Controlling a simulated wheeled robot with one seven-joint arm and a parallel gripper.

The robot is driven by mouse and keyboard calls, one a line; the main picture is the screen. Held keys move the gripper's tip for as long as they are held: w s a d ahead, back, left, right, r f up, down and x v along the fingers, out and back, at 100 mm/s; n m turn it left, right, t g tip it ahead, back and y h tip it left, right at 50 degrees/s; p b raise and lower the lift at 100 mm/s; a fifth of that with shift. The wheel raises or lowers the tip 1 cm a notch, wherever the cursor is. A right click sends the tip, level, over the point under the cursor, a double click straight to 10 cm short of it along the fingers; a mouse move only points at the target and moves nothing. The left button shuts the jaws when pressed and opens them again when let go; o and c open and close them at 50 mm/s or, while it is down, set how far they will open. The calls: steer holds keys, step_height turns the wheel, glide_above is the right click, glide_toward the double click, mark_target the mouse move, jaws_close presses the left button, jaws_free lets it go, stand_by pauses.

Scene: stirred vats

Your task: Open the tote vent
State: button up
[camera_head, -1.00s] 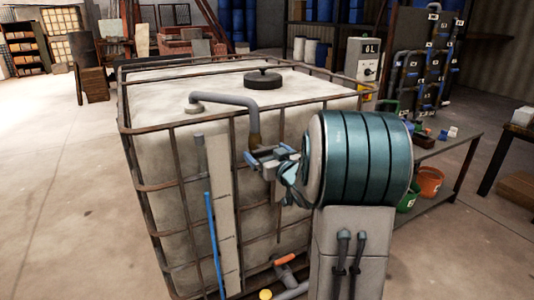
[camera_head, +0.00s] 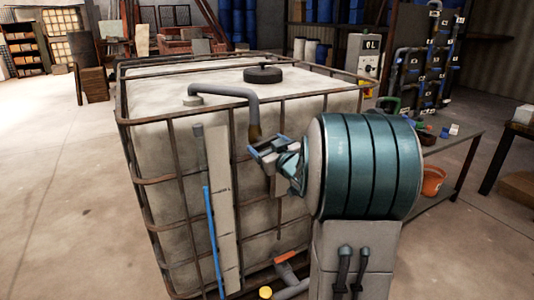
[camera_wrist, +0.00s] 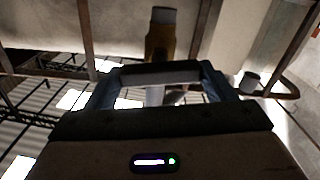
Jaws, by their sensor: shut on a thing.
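The tote (camera_head: 240,190) is a large white tank in a rusty cage. A grey vent pipe (camera_head: 225,90) rises from its top, bends over the near edge and hangs down to a brownish-yellow end piece (camera_head: 254,131). That end also shows in the wrist view (camera_wrist: 160,42), just beyond my jaws. My gripper (camera_head: 264,153) is at the pipe's lower end, tilted, and shut on what seems to be the vent handle. In the wrist view my fingertips (camera_wrist: 160,74) come together below the pipe end. A pale piece (camera_wrist: 155,95) shows between the fingers. The handle itself is mostly hidden.
A black lid (camera_head: 263,74) sits on the tote's top. Cage bars run close to my gripper. A blue level tube (camera_head: 212,240) stands on the front. A grey control box (camera_head: 363,60) and a workbench (camera_head: 455,150) stand to the right. Open floor lies left.

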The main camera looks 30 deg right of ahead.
steer(key=n+b, duration=0.1)
steer(key=b, duration=0.1)
steer(key=n+b, duration=0.2)
steer(key=shift+f+n+b, duration=0.3)
steer(key=n+b, duration=0.4)
steer(key=shift+n+b, duration=0.3)
steer(key=shift+b, duration=0.1)
steer(key=n+b, duration=0.4)
steer(key=n, duration=0.1)
steer(key=shift+a, duration=0.1)
steer(key=shift+r+n+b, duration=0.1)
steer(key=shift+n+b, duration=0.75)
steer(key=shift+n, duration=0.25)
steer(key=o, duration=1)
steer(key=shift+r, duration=0.1)
steer(key=shift+s, duration=0.1)
steer(key=s, duration=0.4)
steer(key=s+p, duration=0.1)
steer(key=s, duration=0.8)
steer(key=shift+s+d, duration=0.25)
steer(key=shift+s, duration=0.1)
